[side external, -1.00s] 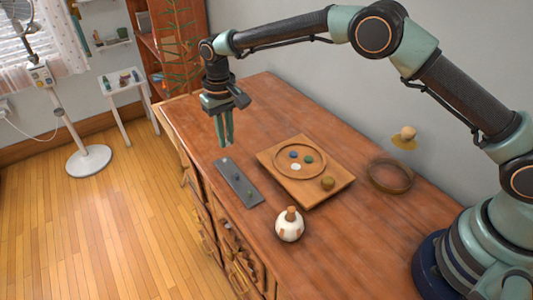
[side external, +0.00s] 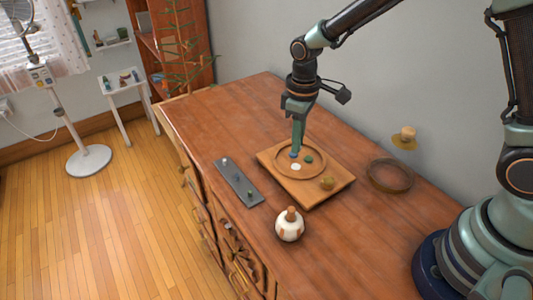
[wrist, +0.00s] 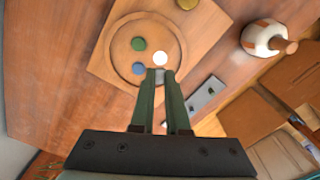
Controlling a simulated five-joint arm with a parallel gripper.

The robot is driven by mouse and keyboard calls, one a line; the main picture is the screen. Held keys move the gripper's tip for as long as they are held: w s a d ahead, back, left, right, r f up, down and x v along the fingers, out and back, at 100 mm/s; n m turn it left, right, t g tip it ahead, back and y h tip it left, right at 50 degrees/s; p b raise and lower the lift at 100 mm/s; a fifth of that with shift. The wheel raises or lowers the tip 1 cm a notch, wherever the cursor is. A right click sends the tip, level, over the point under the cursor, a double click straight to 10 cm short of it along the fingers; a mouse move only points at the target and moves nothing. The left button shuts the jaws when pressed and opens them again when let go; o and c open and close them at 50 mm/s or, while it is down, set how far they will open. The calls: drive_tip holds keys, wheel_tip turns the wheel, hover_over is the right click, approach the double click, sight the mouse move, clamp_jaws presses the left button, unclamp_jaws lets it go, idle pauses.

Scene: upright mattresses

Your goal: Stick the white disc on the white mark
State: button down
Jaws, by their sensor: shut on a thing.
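A grey strip (side external: 237,181) with small pieces lies left of the board. The tabletop behind is clear.

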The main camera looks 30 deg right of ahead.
sight(296, 166)
drive_tip(key=shift+s, duration=0.1)
idle(0.3)
drive_tip(key=shift+f, duration=2.4)
drive_tip(key=shift+f, duration=0.45)
drive_tip(key=c, duration=1.2)
unclamp_jaws()
drive_tip(key=shift+c, duration=0.2)
drive_tip(key=shift+r, duration=0.2)
drive_tip(key=shift+r, duration=1.3)
